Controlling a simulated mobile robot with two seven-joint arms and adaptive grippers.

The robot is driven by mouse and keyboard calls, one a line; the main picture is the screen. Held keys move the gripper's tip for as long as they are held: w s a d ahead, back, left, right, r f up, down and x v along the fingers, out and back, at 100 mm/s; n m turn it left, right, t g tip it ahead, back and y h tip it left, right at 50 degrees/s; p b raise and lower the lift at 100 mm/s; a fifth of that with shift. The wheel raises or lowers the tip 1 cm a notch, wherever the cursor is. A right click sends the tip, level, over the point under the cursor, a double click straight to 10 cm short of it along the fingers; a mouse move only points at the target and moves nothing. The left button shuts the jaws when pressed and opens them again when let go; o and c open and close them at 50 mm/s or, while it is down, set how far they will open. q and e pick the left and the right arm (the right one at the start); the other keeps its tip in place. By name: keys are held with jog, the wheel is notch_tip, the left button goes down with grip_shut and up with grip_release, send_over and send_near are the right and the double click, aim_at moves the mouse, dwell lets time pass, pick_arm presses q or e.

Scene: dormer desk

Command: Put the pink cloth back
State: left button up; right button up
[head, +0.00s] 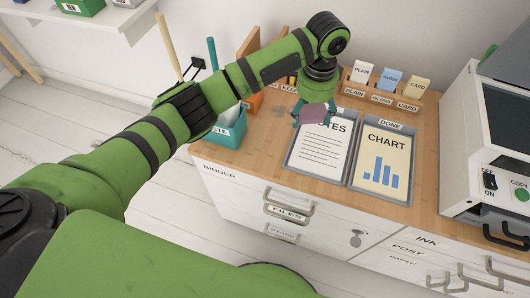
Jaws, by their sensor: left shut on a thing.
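The pink cloth (314,114) is a small mauve-pink piece in my left gripper (313,106). The left gripper is shut on it and points down over the upper part of the tray with the NOTES sheet (318,153). The cloth covers the first letters of that sheet's title. I cannot tell how high above the tray it is held. A teal bin (229,131) stands at the desk's left end, partly behind my left arm; its label is only partly readable. My right gripper is out of the frame.
A CHART sheet (383,160) lies in the DONE tray beside the notes. A wooden card rack (379,95) with PLAIN, GLOSS and CARD stands behind. A copier (492,150) fills the right side. The wooden desk (423,165) has a bare strip before the copier.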

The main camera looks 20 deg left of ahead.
pick_arm(q)
jog(key=shift+d+f, duration=0.15)
jog(key=shift+f, duration=0.4)
jog(key=p, duration=0.3)
send_over(264, 152)
jog(key=shift+m, duration=0.3)
jog(key=f, duration=0.6)
jog(key=shift+w+d+f, duration=0.1)
jog(key=shift+d+f, duration=0.05)
jog(key=shift+d, duration=0.2)
jog(key=shift+a+f, duration=0.2)
jog(key=shift+a, duration=0.05)
jog(key=shift+s+f, duration=0.2)
jog(key=shift+f, duration=0.1)
notch_tip(264, 152, down, 4)
jog(key=shift+r+p, duration=0.2)
jog(key=shift+p, duration=0.1)
jog(key=shift+f, duration=0.2)
jog(key=o, duration=0.7)
